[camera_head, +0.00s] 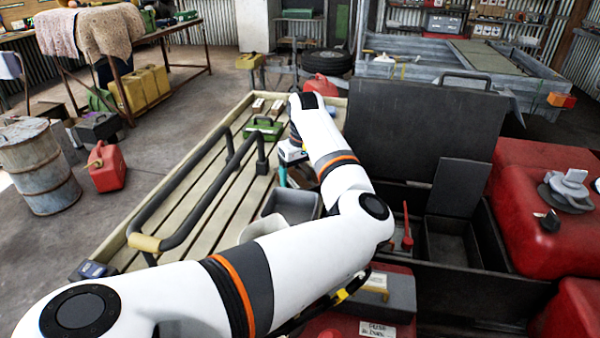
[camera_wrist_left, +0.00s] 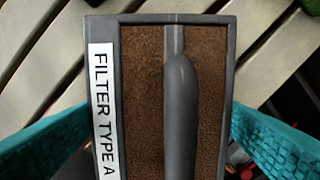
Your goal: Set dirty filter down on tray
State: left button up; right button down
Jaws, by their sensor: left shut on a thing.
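The dirty filter (camera_wrist_left: 140,70) fills the middle of the left wrist view. It has a dark grey frame, a brown stained face, a raised grey handle and a white label reading "FILTER TYPE A". My left gripper (camera_head: 283,176) has teal fingers on both sides of the filter and is shut on it. In the head view the gripper is small, below my wrist over the slatted rack, and I cannot make out the filter clearly. My right gripper is not in view.
The slatted rack (camera_head: 187,192) has a black tubular rail (camera_head: 190,215) along its left. A green box (camera_head: 263,130) sits at its far end. An open black case (camera_head: 425,125) and red tanks (camera_head: 545,210) lie to the right. Bare slats show beyond the rail.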

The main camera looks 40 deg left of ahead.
aim_at(303, 178)
pick_arm(q)
jog(key=o, duration=0.9)
jog(key=shift+f, duration=0.1)
jog(key=shift+o, duration=0.2)
notch_tip(303, 178, up, 12)
jog(key=d, duration=0.1)
jog(key=shift+s+d+b, duration=0.2)
jog(key=shift+s+b, duration=0.05)
jog(key=shift+b, duration=0.05)
